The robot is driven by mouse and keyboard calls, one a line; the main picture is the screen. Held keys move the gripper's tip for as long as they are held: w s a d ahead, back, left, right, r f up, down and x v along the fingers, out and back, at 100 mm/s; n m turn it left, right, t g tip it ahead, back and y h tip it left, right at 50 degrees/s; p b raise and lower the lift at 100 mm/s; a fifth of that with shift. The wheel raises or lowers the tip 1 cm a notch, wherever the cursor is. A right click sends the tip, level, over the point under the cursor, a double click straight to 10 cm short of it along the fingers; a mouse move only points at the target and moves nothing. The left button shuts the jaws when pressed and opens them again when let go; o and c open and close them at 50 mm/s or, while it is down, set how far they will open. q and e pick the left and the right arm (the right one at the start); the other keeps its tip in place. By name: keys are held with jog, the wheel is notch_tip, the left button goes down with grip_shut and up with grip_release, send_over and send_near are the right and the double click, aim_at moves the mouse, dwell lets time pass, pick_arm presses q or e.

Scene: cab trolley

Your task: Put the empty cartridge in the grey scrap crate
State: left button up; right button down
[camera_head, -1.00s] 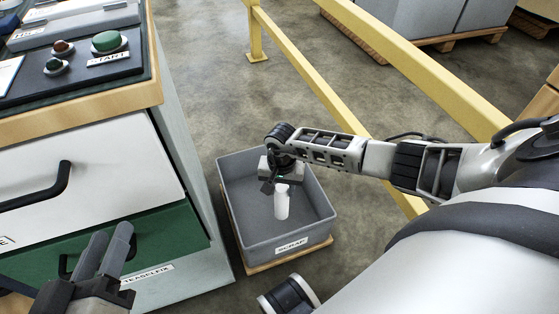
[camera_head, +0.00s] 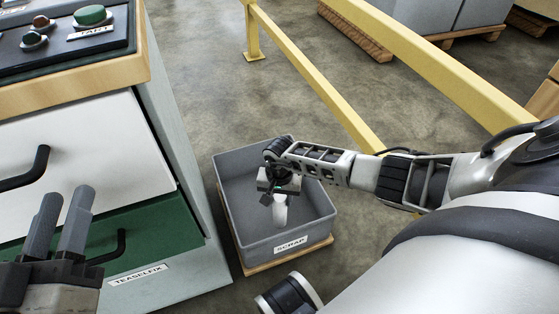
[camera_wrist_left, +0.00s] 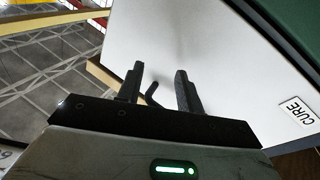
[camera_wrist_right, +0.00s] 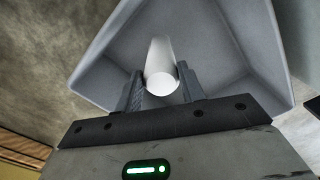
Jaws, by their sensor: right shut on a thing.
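The white cartridge (camera_head: 280,211) is a small cylinder, also seen end-on in the right wrist view (camera_wrist_right: 161,62). My right gripper (camera_head: 277,192) is shut on it, with one finger on each side. The cartridge points down, slightly tilted, over the inside of the grey scrap crate (camera_head: 313,230). I cannot tell how far it is above the crate floor. The crate walls surround it in the right wrist view (camera_wrist_right: 225,48). My left gripper (camera_head: 68,195) is open and empty in front of the cabinet drawers, its fingers apart in the left wrist view (camera_wrist_left: 160,70).
A cabinet with a white drawer (camera_head: 80,150) and a green drawer (camera_head: 165,228) stands left of the crate. Both have black handles. A yellow rail (camera_head: 310,75) runs behind the crate. Bare floor (camera_head: 215,110) lies between cabinet and rail.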

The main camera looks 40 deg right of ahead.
pick_arm(q)
jog(key=shift+w+a+r, duration=0.1)
jog(key=shift+r, duration=0.15)
pick_arm(e)
jog(key=shift+f, duration=0.2)
pick_arm(q)
jog(key=shift+r+m+t+h+b, duration=0.45)
jog(key=shift+r+m+h, duration=0.1)
jog(key=shift+m, duration=0.15)
pick_arm(e)
jog(key=shift+f, duration=0.25)
pick_arm(q)
jog(key=shift+w+r, duration=0.1)
jog(key=shift+r, duration=0.15)
pick_arm(e)
jog(key=c, duration=0.9)
grip_release()
jog(key=shift+o, duration=0.2)
jog(key=shift+r, duration=0.1)
